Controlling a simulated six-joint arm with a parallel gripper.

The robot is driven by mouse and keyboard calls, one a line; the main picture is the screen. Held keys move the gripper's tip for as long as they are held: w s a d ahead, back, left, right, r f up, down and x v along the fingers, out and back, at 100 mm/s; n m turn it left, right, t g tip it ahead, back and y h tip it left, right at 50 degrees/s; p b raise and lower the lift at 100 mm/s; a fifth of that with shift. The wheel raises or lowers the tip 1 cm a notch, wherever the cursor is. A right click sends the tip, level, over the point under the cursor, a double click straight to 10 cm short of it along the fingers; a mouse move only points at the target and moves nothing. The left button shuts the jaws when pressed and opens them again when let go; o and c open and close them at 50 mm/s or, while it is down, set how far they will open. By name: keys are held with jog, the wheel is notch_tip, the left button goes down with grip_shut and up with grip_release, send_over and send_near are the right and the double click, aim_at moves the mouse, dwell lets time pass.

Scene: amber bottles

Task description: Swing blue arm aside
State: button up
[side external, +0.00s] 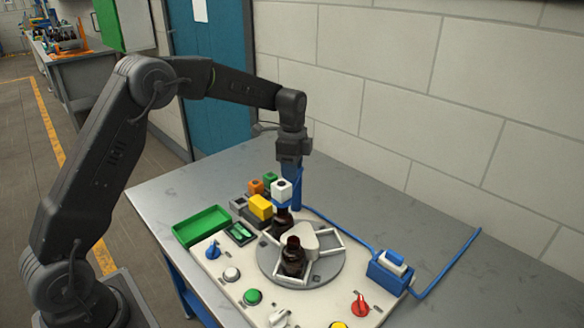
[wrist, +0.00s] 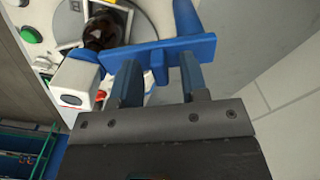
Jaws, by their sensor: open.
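The blue arm (side external: 296,186) stands upright at the back of the white board in the side external view, behind the bottles. In the wrist view its flat blue bar (wrist: 180,50) runs across, just past my fingertips. My gripper (side external: 289,160) is open and points down at the top of the blue arm. In the wrist view, my gripper's fingers (wrist: 161,74) are apart, one on each side of a short blue fin under the bar. I cannot tell whether they touch it. A white block (side external: 282,189) sits beside the arm above an amber bottle (side external: 282,222).
Another amber bottle (side external: 293,257) stands on the grey turntable (side external: 328,272). A green tray (side external: 202,227) and coloured blocks (side external: 260,207) are left of the arm. A blue box (side external: 390,268) with a blue hose is right. The table's back right is mostly clear before the wall.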

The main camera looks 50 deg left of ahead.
jog(key=shift+f, duration=0.1)
jog(key=shift+c, duration=0.3)
grip_shut()
